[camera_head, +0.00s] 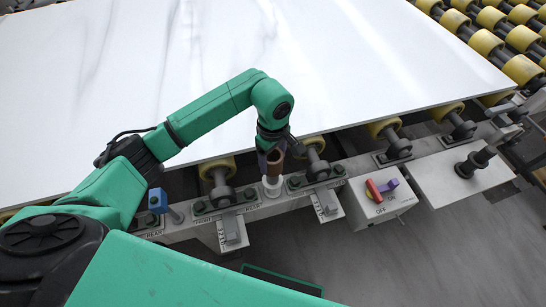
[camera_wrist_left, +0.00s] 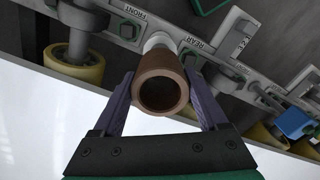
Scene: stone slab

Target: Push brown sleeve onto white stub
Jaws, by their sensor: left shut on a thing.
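The brown sleeve (camera_head: 274,163) is a short upright tube between the purple fingers of my left gripper (camera_head: 270,155). In the left wrist view the sleeve (camera_wrist_left: 160,64) shows its open end towards the camera, with a finger on each side. My left gripper is shut on it. The white stub (camera_head: 272,187) stands on the metal rail, directly below the sleeve in the head view. In the left wrist view the stub (camera_wrist_left: 159,40) shows just beyond the sleeve's far end. Whether the sleeve touches or surrounds the stub's top is hidden. My right gripper is not in view.
A white stone slab (camera_head: 330,60) lies behind the rail, over yellow rollers (camera_head: 385,127). Labelled brackets and bolts flank the stub. A switch box (camera_head: 385,208) with a red and purple knob is to the right. A blue-capped part (camera_head: 158,200) is to the left.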

